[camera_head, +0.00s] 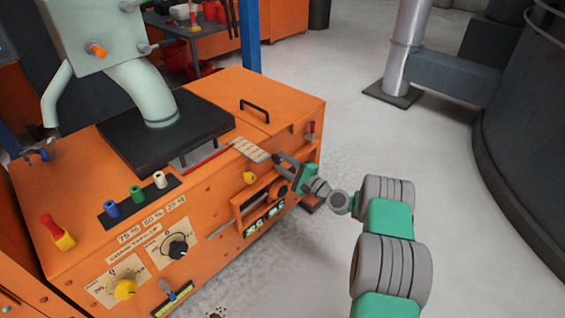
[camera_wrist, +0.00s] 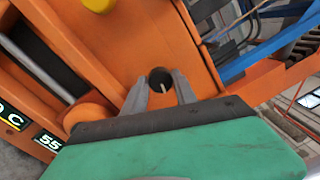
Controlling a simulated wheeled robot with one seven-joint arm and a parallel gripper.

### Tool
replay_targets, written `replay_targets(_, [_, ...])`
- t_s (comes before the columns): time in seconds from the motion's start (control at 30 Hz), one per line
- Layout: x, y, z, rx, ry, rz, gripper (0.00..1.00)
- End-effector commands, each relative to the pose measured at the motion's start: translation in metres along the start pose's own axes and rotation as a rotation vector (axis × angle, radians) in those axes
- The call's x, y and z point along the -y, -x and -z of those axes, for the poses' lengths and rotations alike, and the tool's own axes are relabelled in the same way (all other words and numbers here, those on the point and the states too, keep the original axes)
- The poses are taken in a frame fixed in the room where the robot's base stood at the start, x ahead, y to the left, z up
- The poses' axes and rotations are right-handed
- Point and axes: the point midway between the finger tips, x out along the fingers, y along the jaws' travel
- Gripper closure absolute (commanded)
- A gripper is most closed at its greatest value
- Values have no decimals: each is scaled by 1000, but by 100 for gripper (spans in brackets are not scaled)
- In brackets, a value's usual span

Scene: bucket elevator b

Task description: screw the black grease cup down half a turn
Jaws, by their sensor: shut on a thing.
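The black grease cup (camera_wrist: 160,78) shows in the wrist view as a dark round piece with a small pale mark, on the orange panel of the machine. My gripper (camera_wrist: 161,90) is around it, one grey finger on each side, shut on it. In the head view my gripper (camera_head: 281,164) reaches the right end of the orange machine's front face. There the cup is mostly hidden by the fingers and cannot be made out clearly.
The orange cabinet (camera_head: 220,110) carries a yellow knob (camera_head: 250,178) left of my gripper, a red-tipped lever (camera_head: 310,129) to its right, and a rail with small displays (camera_head: 262,221) below. A black handle (camera_head: 255,108) stands on top.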

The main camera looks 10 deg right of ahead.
Motion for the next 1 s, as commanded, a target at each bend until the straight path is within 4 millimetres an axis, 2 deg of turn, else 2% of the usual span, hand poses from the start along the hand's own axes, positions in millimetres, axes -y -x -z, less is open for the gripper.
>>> replay_targets(1.0, [3, -1, -2, -65, -957, 10, 100])
